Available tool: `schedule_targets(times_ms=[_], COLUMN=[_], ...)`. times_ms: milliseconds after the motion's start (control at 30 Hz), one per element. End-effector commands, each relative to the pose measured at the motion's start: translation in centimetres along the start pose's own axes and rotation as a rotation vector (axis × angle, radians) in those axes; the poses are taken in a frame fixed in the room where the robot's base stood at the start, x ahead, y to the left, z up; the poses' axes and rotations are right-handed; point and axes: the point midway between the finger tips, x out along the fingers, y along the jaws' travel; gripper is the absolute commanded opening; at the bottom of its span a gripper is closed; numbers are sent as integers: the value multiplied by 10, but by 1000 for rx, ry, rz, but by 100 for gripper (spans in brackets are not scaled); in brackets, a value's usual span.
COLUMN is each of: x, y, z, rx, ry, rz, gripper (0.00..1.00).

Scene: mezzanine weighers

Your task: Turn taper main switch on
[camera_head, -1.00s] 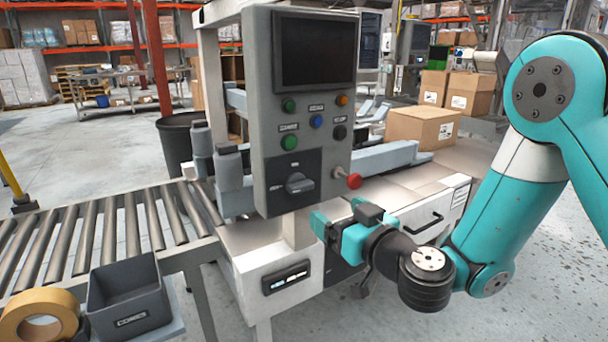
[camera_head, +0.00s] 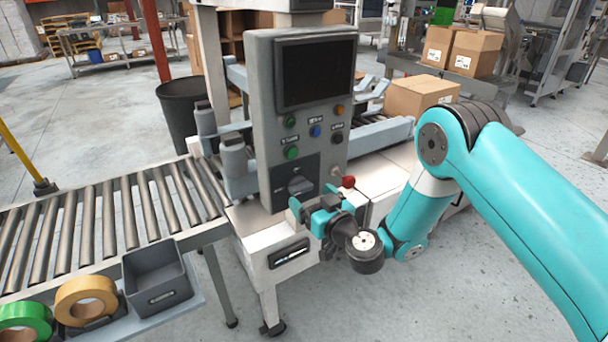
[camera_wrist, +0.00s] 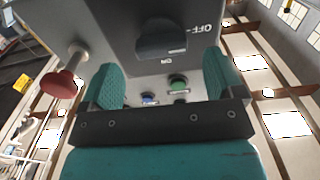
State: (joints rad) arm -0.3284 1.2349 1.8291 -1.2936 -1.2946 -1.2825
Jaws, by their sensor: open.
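The taper's main switch is a dark rotary knob (camera_head: 299,185) on a black plate low on the grey control panel (camera_head: 266,135). In the wrist view the knob (camera_wrist: 162,38) sits ahead of and between the fingertips, with an inverted "OFF" label beside it. The knob's exact pointing is hard to read. My gripper (camera_head: 306,207) is open and empty just below and in front of the knob, apparently not touching it. Its two teal fingers (camera_wrist: 163,85) are spread in the wrist view.
A red mushroom button (camera_head: 348,182) sticks out right of the knob; it also shows left of the fingers in the wrist view (camera_wrist: 62,83). Green (camera_head: 292,153) and blue (camera_head: 315,131) buttons sit above the knob. A roller conveyor (camera_head: 120,213) runs left. A carton (camera_head: 421,94) stands behind.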

Motion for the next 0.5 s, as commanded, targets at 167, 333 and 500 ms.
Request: schedule_targets(times_ms=[167,333,500], x=[6,9,22], y=[-1,-2,-5], z=[-7,-7,-1], rx=[-1,-1,-4], ry=[-1,-1,0], rz=[0,-1,-8], gripper=[87,87,87])
